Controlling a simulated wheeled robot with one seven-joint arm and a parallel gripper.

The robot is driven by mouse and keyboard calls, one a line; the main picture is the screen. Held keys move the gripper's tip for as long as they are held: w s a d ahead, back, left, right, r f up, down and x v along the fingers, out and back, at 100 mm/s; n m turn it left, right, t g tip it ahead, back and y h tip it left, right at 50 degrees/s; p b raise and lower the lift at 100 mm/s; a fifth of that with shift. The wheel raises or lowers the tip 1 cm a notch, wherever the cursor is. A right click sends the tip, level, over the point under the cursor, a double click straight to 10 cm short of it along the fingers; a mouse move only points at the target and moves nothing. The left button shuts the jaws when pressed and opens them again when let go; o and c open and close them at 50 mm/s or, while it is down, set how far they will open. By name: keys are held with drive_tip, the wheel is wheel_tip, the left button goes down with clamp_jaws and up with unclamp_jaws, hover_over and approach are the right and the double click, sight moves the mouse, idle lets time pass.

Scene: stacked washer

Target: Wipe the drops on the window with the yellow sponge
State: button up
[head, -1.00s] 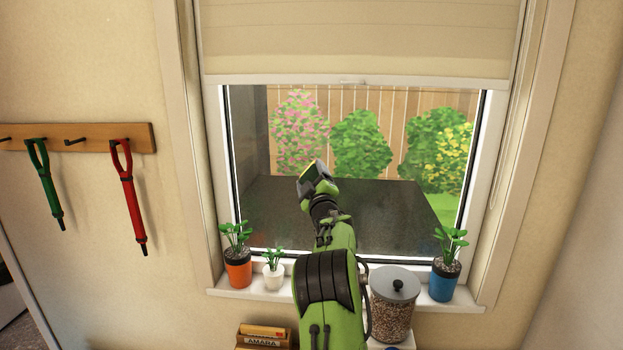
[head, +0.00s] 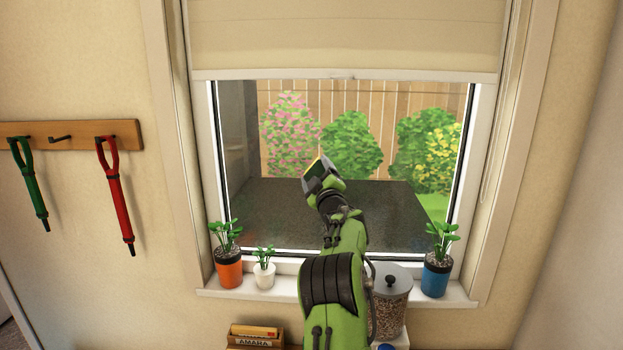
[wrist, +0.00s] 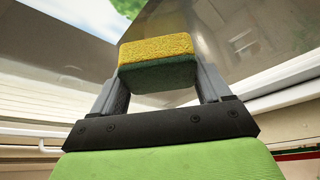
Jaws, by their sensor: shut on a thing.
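The yellow sponge (wrist: 157,50), with a dark green underside, is held between the two fingers of my gripper (wrist: 160,85) in the wrist view. In the head view only a thin yellow edge of the sponge (head: 316,165) shows past my gripper (head: 321,172). My gripper is in front of the window (head: 390,215), left of its middle. I cannot tell whether the sponge touches the glass. Drops are too small to make out clearly; the lower pane looks faintly speckled.
On the sill (head: 330,290) stand an orange pot (head: 228,270), a white pot (head: 264,274) and a blue pot (head: 436,277), each with a plant. A lidded jar (head: 391,300) is right of my arm. A lowered blind (head: 345,40) covers the window's top. Straps hang on a rack (head: 80,133) at left.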

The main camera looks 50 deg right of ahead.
sight(299, 166)
drive_tip(key=shift+a, duration=0.1)
drive_tip(key=shift+w+a+b, duration=0.3)
drive_tip(key=shift+w+a, duration=0.3)
drive_tip(key=shift+w, duration=0.2)
drive_tip(key=shift+w+a+b, duration=0.25)
drive_tip(key=shift+w+a, duration=0.35)
drive_tip(key=shift+w, duration=0.2)
drive_tip(key=shift+s+a+f+b, duration=0.15)
drive_tip(key=shift+s+a+b, duration=0.2)
drive_tip(key=shift+b, duration=0.6)
drive_tip(key=s+a+b, duration=0.1)
drive_tip(key=a+b, duration=0.1)
drive_tip(key=b, duration=0.1)
drive_tip(key=s+a+b, duration=0.2)
drive_tip(key=b, duration=0.1)
drive_tip(key=shift+r, duration=0.2)
drive_tip(key=shift+s, duration=0.1)
